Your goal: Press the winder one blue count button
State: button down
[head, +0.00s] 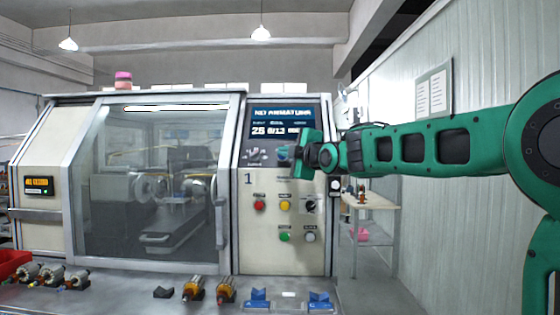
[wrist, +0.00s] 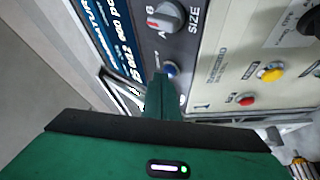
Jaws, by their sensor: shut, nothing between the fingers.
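The winder, marked 1 (head: 248,178), has a control panel on its right side with a screen (head: 280,125). The blue button (wrist: 171,69) shows in the wrist view between the SIZE knob (wrist: 167,18) and my fingertips. My gripper (head: 294,153) is shut and empty, with its fingers pointing at the panel just below the screen. In the wrist view the shut fingertips (wrist: 160,84) are very close beside the blue button and hide part of the panel. I cannot tell whether they touch it. In the head view my gripper largely covers this area.
Lower on the panel are a red button (head: 259,205), a yellow button (head: 285,205), a green button (head: 284,237) and a black knob (head: 310,206). Armatures (head: 192,289) and blue holders (head: 257,299) stand on the bench in front. A small shelf table (head: 370,200) stands to the right.

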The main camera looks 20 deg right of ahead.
jog(key=shift+s+a+r, duration=0.25)
jog(key=shift+s+r, duration=0.3)
jog(key=shift+s, duration=0.2)
jog(key=shift+s+a+r, duration=0.3)
jog(key=shift+s+r, duration=0.3)
jog(key=shift+s, duration=0.2)
jog(key=shift+s+a+r, duration=0.25)
jog(key=shift+s+r, duration=0.3)
jog(key=shift+s, duration=0.2)
jog(key=s+d+f+m+g+h, duration=0.25)
jog(key=s+d+f+m, duration=0.2)
jog(key=f, duration=0.45)
jog(key=s+d+f+m+g+h, duration=0.1)
jog(key=s+d+f+m+g, duration=0.25)
jog(key=s+d+f, duration=0.4)
jog(key=s+d+f+m+g+h, duration=0.1)
jog(key=s+d+f+m+g, duration=0.25)
jog(key=f, duration=0.75)
jog(key=s+f+m+g, duration=0.3)
jog(key=s+f, duration=0.3)
jog(key=s, duration=0.4)
jog(key=s+d+f+m+g+y, duration=0.1)
jog(key=s+f+m+g, duration=0.2)
jog(key=s, duration=0.8)
jog(key=s+f+m+g, duration=0.3)
jog(key=s+f+m, duration=0.3)
jog(key=s+f, duration=0.3)
jog(key=shift+s+d+f, duration=0.4)
jog(key=shift+s, duration=0.35)
